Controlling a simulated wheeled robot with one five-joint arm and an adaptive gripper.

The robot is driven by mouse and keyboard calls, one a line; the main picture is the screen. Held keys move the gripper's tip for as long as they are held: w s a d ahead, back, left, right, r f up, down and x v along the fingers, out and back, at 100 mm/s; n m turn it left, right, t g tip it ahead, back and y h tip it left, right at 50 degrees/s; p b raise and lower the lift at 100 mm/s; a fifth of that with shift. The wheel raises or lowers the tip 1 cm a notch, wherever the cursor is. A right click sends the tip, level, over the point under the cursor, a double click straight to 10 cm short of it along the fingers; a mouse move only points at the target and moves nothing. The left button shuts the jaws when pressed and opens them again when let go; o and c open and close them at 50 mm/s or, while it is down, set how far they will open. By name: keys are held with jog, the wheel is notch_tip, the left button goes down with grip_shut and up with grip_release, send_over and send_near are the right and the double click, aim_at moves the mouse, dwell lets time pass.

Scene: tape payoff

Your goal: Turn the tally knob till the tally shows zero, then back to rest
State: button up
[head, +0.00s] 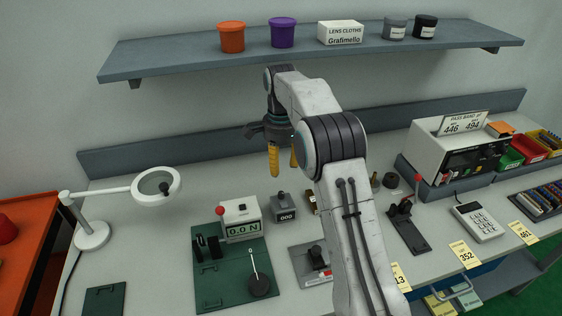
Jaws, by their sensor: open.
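The tally is a small dark grey box (285,207) on the bench in the head view, just right of the white force gauge. Its little white window appears to read 000, though the digits are small. A small dark knob (280,195) shows at its top. My gripper (284,168) hangs above and behind the tally with its yellow fingers pointing down. The fingers are apart with nothing between them, and they do not touch the knob. My arm hides part of the bench to the right of the tally.
The force gauge (240,230), reading 0.0 N, stands on a green plate (215,285) with a red-balled lever. A magnifier lamp (156,185) stands at left. A white tester (455,150) and a keypad (478,222) are at right. A shelf (180,59) with jars spans above.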

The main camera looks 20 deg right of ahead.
jog(key=shift+r, duration=0.2)
jog(key=m+b, duration=0.4)
send_over(281, 193)
notch_tip(281, 193, down, 5)
jog(key=shift+f, duration=0.1)
jog(key=shift+w+f, duration=0.1)
jog(key=shift+f, duration=3.3)
grip_shut()
